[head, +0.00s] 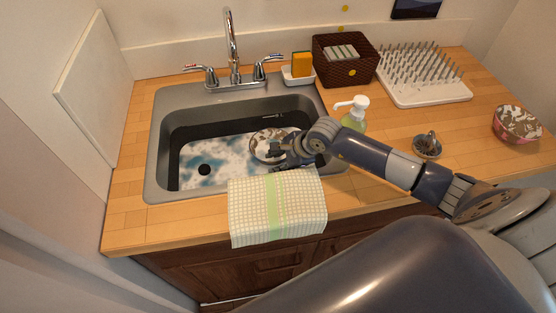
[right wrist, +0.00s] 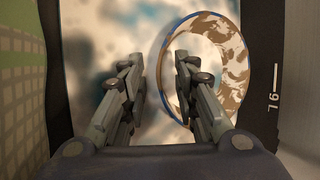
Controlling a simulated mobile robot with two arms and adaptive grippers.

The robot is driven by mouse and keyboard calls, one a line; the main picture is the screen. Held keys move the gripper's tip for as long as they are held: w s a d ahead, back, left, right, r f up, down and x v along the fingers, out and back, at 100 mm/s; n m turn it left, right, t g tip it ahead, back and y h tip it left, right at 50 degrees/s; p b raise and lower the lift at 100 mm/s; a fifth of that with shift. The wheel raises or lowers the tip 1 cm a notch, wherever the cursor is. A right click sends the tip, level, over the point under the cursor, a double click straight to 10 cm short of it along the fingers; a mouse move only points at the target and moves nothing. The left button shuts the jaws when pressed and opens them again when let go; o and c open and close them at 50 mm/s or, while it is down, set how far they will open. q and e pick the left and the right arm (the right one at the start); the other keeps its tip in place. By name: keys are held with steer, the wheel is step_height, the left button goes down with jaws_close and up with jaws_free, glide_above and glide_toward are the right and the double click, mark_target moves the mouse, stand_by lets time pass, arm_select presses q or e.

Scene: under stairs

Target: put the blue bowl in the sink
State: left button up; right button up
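The blue bowl (head: 262,146) is round, with a blue rim and a pale inside smeared with brown. It is within the sink (head: 166,152), at the right part of the basin. My right gripper (head: 276,153) reaches down into the sink beside it. In the right wrist view the bowl (right wrist: 229,65) is tilted, and its near rim lies close to the right finger, which overlaps it. The fingers of this gripper (right wrist: 158,68) are apart, with a clear gap between them. Whether a finger touches the bowl is unclear. My left gripper is not in view.
A checked towel (head: 250,210) hangs over the sink's front edge. The faucet (head: 231,45) stands behind. A soap bottle (head: 353,115), small dish (head: 427,146), red-sided dirty bowl (head: 520,128), basket (head: 335,68) and drying rack (head: 430,92) are on the counter to the right.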

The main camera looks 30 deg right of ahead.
steer(key=shift+r, duration=0.2)
steer(key=shift+s+d+r, duration=0.15)
steer(key=shift+r, duration=0.1)
steer(key=b+v, duration=0.1)
steer(key=v, duration=1)
steer(key=shift+b, duration=0.35)
steer(key=shift+r, duration=0.15)
